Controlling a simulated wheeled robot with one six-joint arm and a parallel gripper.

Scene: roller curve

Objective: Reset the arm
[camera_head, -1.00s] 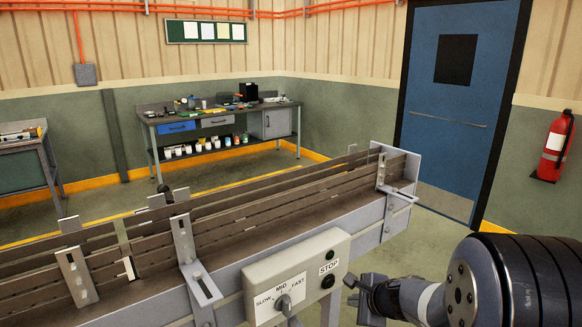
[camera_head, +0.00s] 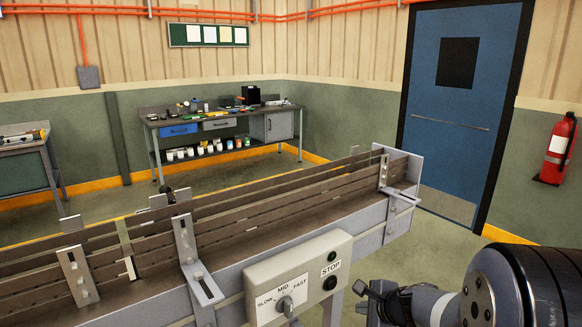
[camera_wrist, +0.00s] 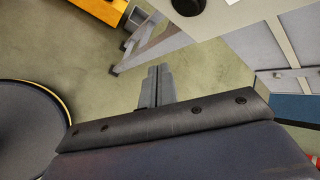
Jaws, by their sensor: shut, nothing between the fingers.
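My arm (camera_head: 500,290) reaches in from the lower right in the head view, to the right of the control box (camera_head: 298,277). My gripper shows in the wrist view (camera_wrist: 157,72), its two fingers together with nothing between them, over bare floor. In the head view the fingers are mostly hidden or cut off at the lower edge. The control box has a knob (camera_head: 286,306) below the words SLOW, MID and FAST, and a STOP label with dark round buttons. My gripper is apart from the box.
The conveyor (camera_head: 240,235) with side rails runs across the front. A workbench (camera_head: 225,118) with tools and cups stands at the back. A blue door (camera_head: 455,110) and a red fire extinguisher (camera_head: 555,150) are at the right. The floor between conveyor and door is clear.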

